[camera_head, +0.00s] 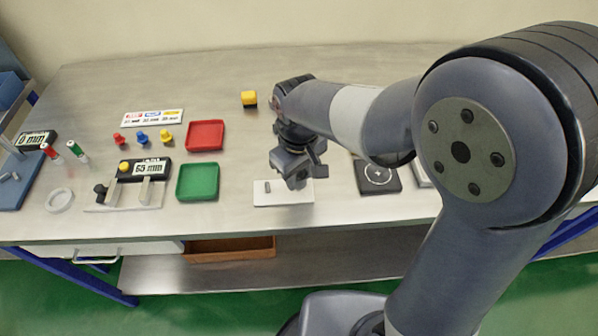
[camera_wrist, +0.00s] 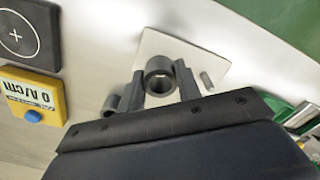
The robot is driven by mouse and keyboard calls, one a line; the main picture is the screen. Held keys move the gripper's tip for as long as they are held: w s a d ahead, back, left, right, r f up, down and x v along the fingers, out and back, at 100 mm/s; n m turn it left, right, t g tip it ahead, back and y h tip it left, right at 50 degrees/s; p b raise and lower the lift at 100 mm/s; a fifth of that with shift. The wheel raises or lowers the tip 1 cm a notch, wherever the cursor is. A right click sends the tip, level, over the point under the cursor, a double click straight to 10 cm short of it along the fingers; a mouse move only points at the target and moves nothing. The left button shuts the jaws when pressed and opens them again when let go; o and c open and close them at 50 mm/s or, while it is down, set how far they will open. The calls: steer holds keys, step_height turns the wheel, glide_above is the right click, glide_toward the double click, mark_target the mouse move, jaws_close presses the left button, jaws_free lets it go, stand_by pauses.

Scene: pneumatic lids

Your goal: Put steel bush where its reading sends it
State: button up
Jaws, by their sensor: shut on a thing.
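My gripper (camera_wrist: 160,86) is shut on the grey steel bush (camera_wrist: 158,72), a short hollow cylinder whose open end faces the wrist camera. In the head view my gripper (camera_head: 298,178) hangs over the right part of a white plate (camera_head: 283,196); I cannot make out the bush there. A block with a display reading 65 mm (camera_head: 146,169) stands on a measuring fixture at left.
A red tray (camera_head: 205,135) and a green tray (camera_head: 198,182) lie left of the plate. A colour-coded card (camera_head: 152,117) and red, blue and yellow pegs (camera_head: 142,137) are further left. A black pad with a circled cross (camera_head: 378,177) is right.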

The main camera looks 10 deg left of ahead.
steer(key=shift+f+b, duration=1)
steer(key=shift+f, duration=0.4)
stand_by(0.4)
steer(key=o, duration=1.2)
steer(key=shift+o, duration=0.5)
steer(key=o, duration=0.3)
steer(key=shift+o, duration=0.2)
steer(key=shift+r+p, duration=3.05)
steer(key=shift+r, duration=0.55)
